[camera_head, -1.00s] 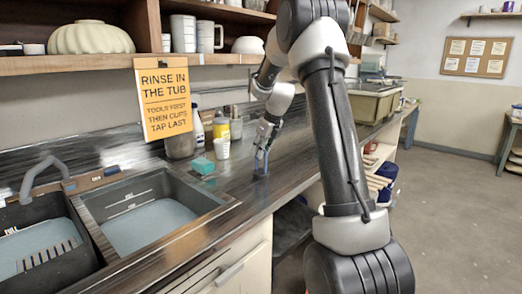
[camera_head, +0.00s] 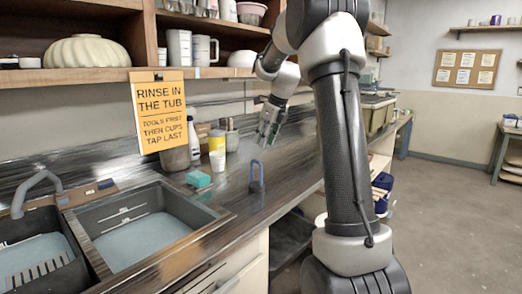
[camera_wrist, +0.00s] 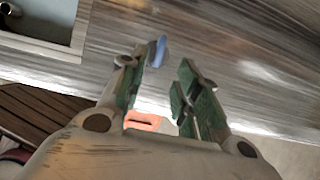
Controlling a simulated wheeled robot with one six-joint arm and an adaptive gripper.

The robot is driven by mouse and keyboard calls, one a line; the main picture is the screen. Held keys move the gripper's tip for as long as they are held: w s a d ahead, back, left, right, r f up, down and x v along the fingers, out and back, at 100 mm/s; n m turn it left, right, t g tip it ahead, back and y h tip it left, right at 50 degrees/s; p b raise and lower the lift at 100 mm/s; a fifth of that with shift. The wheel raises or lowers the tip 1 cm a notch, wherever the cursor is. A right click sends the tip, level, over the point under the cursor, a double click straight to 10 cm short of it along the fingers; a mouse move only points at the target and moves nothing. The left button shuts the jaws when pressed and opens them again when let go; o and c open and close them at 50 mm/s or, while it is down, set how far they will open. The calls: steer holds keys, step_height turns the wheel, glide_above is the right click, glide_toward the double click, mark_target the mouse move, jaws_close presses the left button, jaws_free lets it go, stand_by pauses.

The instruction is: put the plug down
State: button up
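The plug (camera_head: 256,178) stands upright on the dark countertop, with a dark base and a blue loop handle on top. It is right of the sink basin, near the counter's front edge. In the wrist view its blue loop (camera_wrist: 160,51) shows beyond the left fingertip. My gripper (camera_head: 268,132) is above and behind the plug, apart from it. In the wrist view the green-padded fingers (camera_wrist: 163,85) are spread with nothing between them.
The sink basin (camera_head: 215,213) lies further left. A shelf (camera_head: 60,76) and a hanging orange sign (camera_head: 160,110) are above the counter.

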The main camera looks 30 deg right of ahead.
steer(key=s+a+r+n, duration=0.3)
steer(key=s+a+n, duration=0.2)
steer(key=s+n, duration=0.4)
steer(key=s+a+r+n, duration=0.2)
steer(key=s+a+n, duration=0.2)
steer(key=s+n, duration=0.5)
steer(key=s+a+f+n, duration=0.1)
steer(key=s+f+n, duration=0.2)
steer(key=s+n, duration=0.4)
steer(key=s+a+f+n+h, duration=0.1)
steer(key=s+f+n, duration=0.2)
steer(key=s+n, duration=0.4)
steer(key=s, duration=0.4)
steer(key=shift+s+a+f, duration=0.2)
steer(key=shift+f, duration=0.05)
